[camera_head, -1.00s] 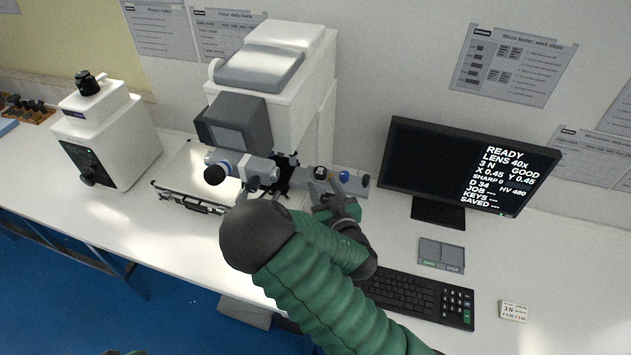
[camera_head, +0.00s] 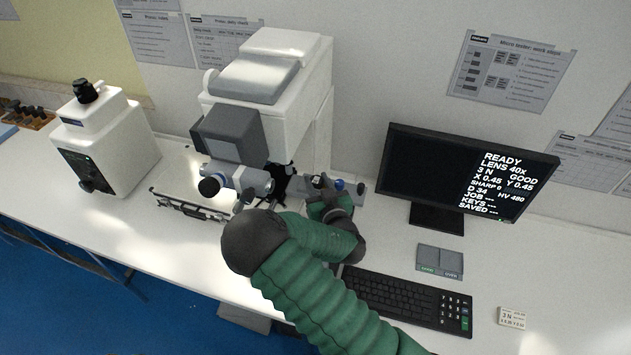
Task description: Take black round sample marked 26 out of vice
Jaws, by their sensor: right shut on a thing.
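My right gripper (camera_head: 316,194) is at the right part of the stage of the white hardness tester (camera_head: 290,88). It is shut on a small black round sample (camera_head: 318,181); the number on it is too small to read. My own fingers and arm hide most of the vice, so I cannot tell whether the sample still sits between the vice jaws. Blue-topped knobs (camera_head: 339,185) show just right of the sample. My left gripper is not in view.
A monitor (camera_head: 455,172) stands right of the tester, with a keyboard (camera_head: 405,298) and a small grey pad (camera_head: 439,261) in front. A second white machine (camera_head: 103,135) stands left. An open case (camera_head: 190,207) lies by the tester. The front left bench is clear.

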